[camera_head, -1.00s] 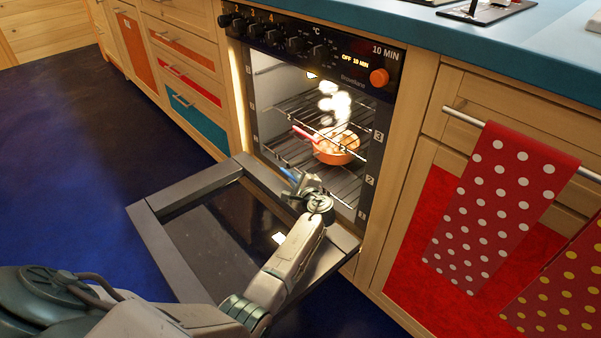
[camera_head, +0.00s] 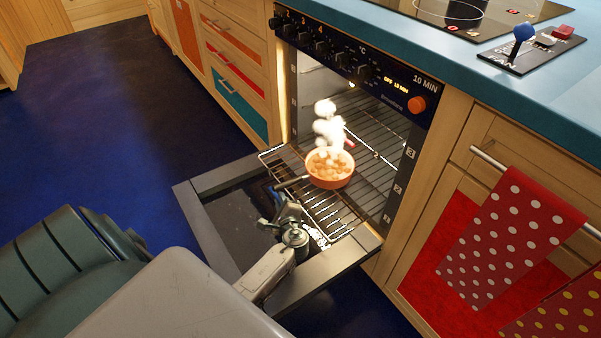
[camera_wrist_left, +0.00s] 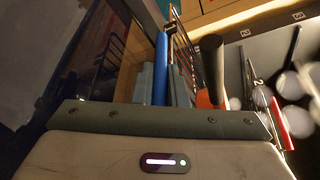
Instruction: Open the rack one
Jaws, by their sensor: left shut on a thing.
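The lower wire rack (camera_head: 335,216) is slid partly out of the lit oven, over the lowered oven door (camera_head: 209,215). An orange pan (camera_head: 329,182) with steaming food sits on it, its dark handle pointing left. My left gripper (camera_head: 285,211) is at the rack's front edge, shut on it. In the left wrist view, the rack's wires (camera_wrist_left: 184,42) rise beside a blue finger, and the pan's dark handle (camera_wrist_left: 212,66) is close to its right. The exact grip on the wire is hard to see. My right gripper is not in view.
Another wire rack (camera_head: 372,128) stays inside the oven. The control panel (camera_head: 350,62) is above it. Dotted towels (camera_head: 500,235) hang on the cabinet at right. Drawers (camera_head: 240,75) line the left, with bare blue floor (camera_head: 110,120) in front.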

